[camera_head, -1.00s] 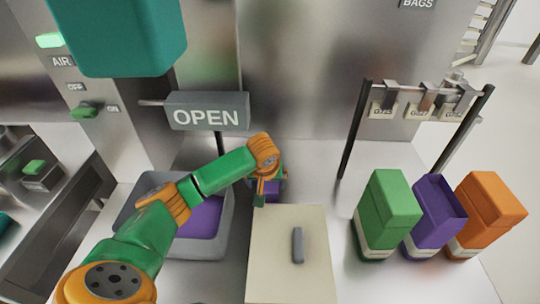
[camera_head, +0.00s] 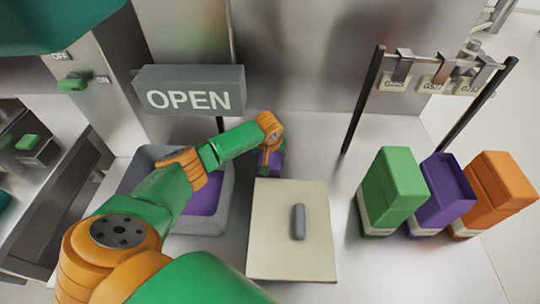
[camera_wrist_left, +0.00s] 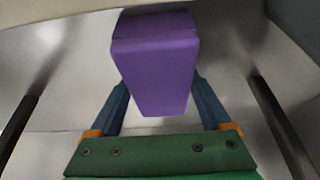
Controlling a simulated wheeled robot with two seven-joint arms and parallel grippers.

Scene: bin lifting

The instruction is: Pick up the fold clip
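A small grey bar (camera_head: 299,222), which may be the fold clip, lies upright in the picture on a cream board (camera_head: 270,255) in the head view. My left gripper (camera_head: 270,160) is beyond the board's far edge, at a purple block (camera_head: 278,166). In the left wrist view the purple block (camera_wrist_left: 155,65) covers the tips of the two dark blue fingers, which stand apart on either side of it. I cannot tell whether they grip it. My right gripper is in neither view.
A grey bin (camera_head: 225,190) with purple inside stands left of the board, under my left arm. Green (camera_head: 392,185), purple (camera_head: 440,190) and orange (camera_head: 497,190) boxes stand to the right. An OPEN sign (camera_head: 190,92) and a rack (camera_head: 435,62) stand behind. The bench between board and boxes is clear.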

